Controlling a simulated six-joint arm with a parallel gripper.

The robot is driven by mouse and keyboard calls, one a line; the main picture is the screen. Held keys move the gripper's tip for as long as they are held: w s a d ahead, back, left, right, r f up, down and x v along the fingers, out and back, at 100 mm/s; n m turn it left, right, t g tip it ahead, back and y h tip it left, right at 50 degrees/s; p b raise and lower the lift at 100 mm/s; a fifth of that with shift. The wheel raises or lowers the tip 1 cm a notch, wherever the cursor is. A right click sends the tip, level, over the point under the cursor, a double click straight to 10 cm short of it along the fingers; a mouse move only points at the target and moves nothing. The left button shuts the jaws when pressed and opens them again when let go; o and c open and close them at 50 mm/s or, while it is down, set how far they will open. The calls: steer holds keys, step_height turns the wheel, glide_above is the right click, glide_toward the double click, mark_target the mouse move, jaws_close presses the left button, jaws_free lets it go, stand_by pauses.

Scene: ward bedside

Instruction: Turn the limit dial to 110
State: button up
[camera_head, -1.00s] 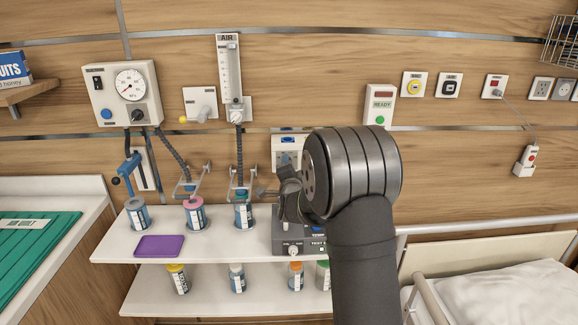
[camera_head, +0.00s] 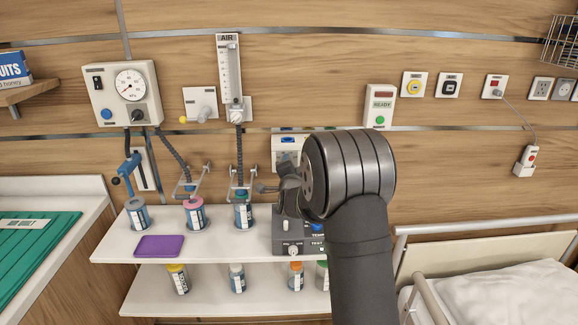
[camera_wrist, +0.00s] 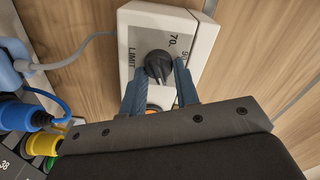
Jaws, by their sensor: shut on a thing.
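The limit dial (camera_wrist: 158,62) is a round black knob on a white box (camera_wrist: 205,45) with a grey face. The box is on the wall, and in the head view its upper part (camera_head: 286,142) shows just left of my arm. The face reads LIMIT, with 70 beside the knob and another number partly cut off. I see no 110, and the knob's pointer setting is too small to read. My gripper (camera_wrist: 159,70) has its blue fingers on either side of the knob and is shut on it. In the head view my arm hides the dial.
A grey device (camera_head: 290,243) stands on the upper shelf (camera_head: 115,247) below the dial, with several jars to its left. A purple pad (camera_head: 159,246) lies on the shelf. Coloured plugs (camera_wrist: 42,144) and a cable lie at lower left in the wrist view.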

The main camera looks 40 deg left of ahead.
steer(key=shift+n, duration=0.4)
steer(key=shift+s+a+r+n, duration=0.1)
steer(key=shift+n, duration=1.8)
steer(key=shift+r+n, duration=0.1)
steer(key=shift+n, duration=2.1)
steer(key=o, duration=1)
steer(key=shift+c, duration=0.2)
steer(key=v, duration=1.7)
steer(key=shift+s, duration=0.2)
